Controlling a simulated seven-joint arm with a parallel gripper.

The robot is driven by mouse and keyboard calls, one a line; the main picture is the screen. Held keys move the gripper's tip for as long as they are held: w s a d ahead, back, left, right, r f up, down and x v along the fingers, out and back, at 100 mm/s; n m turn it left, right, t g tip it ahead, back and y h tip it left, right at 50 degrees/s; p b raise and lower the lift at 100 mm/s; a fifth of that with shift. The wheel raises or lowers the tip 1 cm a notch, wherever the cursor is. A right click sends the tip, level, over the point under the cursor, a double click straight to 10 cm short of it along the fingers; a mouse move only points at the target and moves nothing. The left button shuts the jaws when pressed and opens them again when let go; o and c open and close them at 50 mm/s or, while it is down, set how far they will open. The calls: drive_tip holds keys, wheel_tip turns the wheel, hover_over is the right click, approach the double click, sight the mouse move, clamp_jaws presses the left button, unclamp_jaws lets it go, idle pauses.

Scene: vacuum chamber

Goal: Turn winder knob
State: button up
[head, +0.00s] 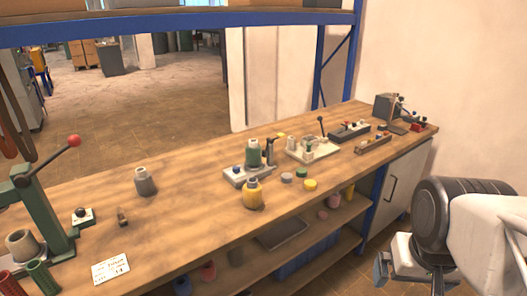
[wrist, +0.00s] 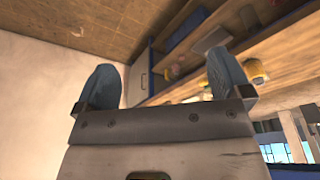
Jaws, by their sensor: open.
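The likely winder is a grey-based device (head: 240,177) with a green spool (head: 254,153) and a dark upright post, in the middle of the bench in the head view. A small blue knob-like part (head: 237,169) sits on its base; I cannot tell for sure that this is the winder knob. My gripper (head: 409,275) is at the lower right, off the bench's front edge and well apart from the device. In the wrist view my gripper (wrist: 163,75) has its two blue-grey fingers wide apart with nothing between them. The winder is not recognisable in the wrist view.
A green lever press (head: 45,205) stands left. A blue rack (head: 318,60) rises behind. Lower shelves hold spools. Bare bench lies left of the device.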

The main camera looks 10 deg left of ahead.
drive_tip(key=shift+w+r, duration=0.15)
drive_tip(key=shift+w, duration=0.05)
drive_tip(key=c, duration=0.4)
drive_tip(key=shift+w+a+r, duration=0.1)
drive_tip(key=shift+w+r, duration=0.05)
drive_tip(key=shift+w, duration=0.15)
drive_tip(key=shift+c, duration=1)
drive_tip(key=w+a+r+n, duration=0.2)
drive_tip(key=w+a+r, duration=0.1)
drive_tip(key=w, duration=0.7)
drive_tip(key=w+a+r+n, duration=0.1)
drive_tip(key=w+a+r, duration=0.2)
drive_tip(key=w, duration=0.6)
drive_tip(key=n+g, duration=0.3)
drive_tip(key=n, duration=0.6)
hover_over(236, 167)
drive_tip(key=a, duration=0.1)
wheel_tip(236, 167, down, 22)
drive_tip(key=shift+s+r, duration=0.1)
drive_tip(key=shift+d+r, duration=0.35)
drive_tip(key=shift+d, duration=0.1)
drive_tip(key=shift+f, duration=0.15)
drive_tip(key=shift+f, duration=3.75)
